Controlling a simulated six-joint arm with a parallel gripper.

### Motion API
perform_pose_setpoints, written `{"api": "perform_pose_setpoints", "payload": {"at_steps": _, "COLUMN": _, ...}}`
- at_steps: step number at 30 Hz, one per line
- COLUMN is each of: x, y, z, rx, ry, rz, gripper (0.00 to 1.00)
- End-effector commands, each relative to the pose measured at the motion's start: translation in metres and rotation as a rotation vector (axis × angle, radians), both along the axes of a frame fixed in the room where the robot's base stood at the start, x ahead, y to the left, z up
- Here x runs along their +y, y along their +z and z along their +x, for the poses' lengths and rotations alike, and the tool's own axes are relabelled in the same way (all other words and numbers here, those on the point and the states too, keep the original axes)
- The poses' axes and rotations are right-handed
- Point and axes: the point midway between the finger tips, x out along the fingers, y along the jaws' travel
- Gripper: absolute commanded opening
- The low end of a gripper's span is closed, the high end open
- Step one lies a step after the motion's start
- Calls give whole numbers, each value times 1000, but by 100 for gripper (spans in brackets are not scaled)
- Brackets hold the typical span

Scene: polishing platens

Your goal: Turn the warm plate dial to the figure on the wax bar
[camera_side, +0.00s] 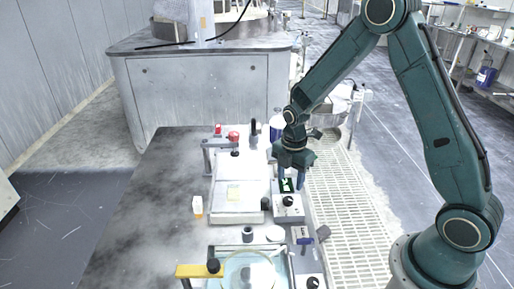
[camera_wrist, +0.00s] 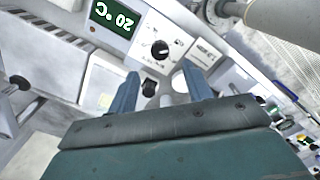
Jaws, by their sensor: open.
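The warm plate (camera_side: 226,215) is a flat white unit on the bench in the side view, with a control box (camera_side: 289,213) at its right. Its black dial (camera_side: 289,200) also shows in the wrist view (camera_wrist: 160,48), beside a green-lit display (camera_wrist: 117,17) reading 20 °C upside down. My gripper (camera_side: 299,181) is above the control box, fingers pointing down. In the wrist view my gripper (camera_wrist: 160,69) is open and empty, its fingertips either side of a dark knob and just short of the dial.
A round glass-like dish with a yellow bar (camera_side: 198,271) is at the front. A red knob (camera_side: 233,136) and a dark bottle are behind. The bench's left side is clear.

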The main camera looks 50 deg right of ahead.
Motion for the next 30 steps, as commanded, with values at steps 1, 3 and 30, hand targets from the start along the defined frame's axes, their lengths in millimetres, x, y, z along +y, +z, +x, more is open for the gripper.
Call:
{"api": "perform_pose_setpoints", "payload": {"at_steps": 1, "x": 0, "y": -8, "z": -1, "rx": 3, "ry": 0, "rz": 0, "gripper": 50}}
{"api": "perform_pose_setpoints", "payload": {"at_steps": 3, "x": 0, "y": -17, "z": -1, "rx": 4, "ry": 0, "rz": 1, "gripper": 50}}
{"api": "perform_pose_setpoints", "payload": {"at_steps": 30, "x": 0, "y": -81, "z": 0, "rx": -1, "ry": 0, "rz": 0, "gripper": 50}}
